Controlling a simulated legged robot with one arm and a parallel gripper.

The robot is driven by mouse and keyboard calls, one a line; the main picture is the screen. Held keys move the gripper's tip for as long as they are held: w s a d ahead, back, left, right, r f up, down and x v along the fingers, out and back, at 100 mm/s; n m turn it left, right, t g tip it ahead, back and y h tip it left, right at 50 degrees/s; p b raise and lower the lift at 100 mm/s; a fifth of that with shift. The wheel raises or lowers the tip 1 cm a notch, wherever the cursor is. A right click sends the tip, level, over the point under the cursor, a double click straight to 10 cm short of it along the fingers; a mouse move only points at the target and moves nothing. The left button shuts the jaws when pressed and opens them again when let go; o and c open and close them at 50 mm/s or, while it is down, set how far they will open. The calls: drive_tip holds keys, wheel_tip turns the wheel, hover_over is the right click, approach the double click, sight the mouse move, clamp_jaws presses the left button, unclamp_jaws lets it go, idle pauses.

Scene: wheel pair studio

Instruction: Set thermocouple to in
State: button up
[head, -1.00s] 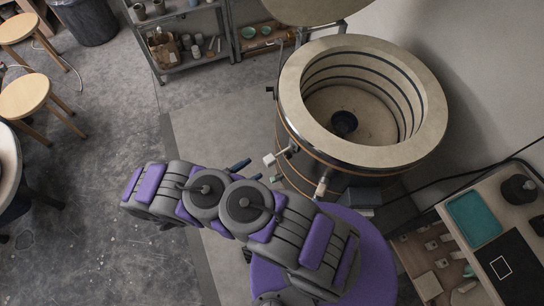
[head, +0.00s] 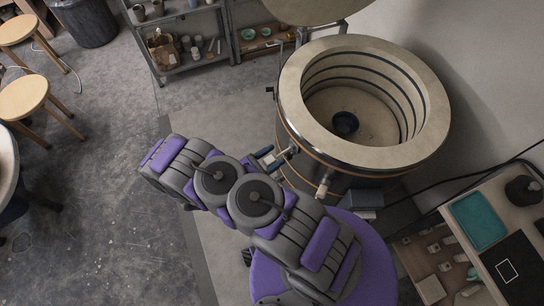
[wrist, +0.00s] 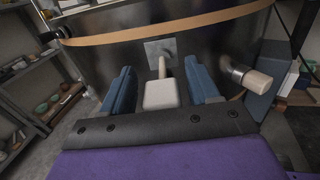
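The thermocouple shows in the wrist view as a pale block (wrist: 161,94) on a thin light rod that runs to a square metal plate (wrist: 160,52) on the kiln's side. My gripper (wrist: 161,72) is open, with one blue finger on each side of the block and a small gap left at both sides. In the head view my gripper (head: 268,158) is at the left side of the round kiln (head: 290,90), where the thermocouple is mostly hidden by the fingers. How deep the rod sits in the wall cannot be told.
A wooden-ended peg (wrist: 258,81) sticks out of the kiln wall to the right of the thermocouple. The kiln is open on top, with a dark bowl (head: 345,123) inside. A table with a teal tray (head: 480,218) stands at right, shelves (head: 185,66) behind.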

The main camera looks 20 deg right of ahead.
clamp_jaws()
idle(0.3)
drive_tip(key=shift+p+x, duration=0.45)
drive_tip(key=shift+x, duration=2.5)
drive_tip(key=shift+w, duration=0.1)
drive_tip(key=shift+o, duration=0.3)
unclamp_jaws()
drive_tip(key=shift+a, duration=0.1)
drive_tip(key=p+v, duration=0.3)
drive_tip(key=v, duration=1.4)
drive_tip(key=shift+a, duration=0.2)
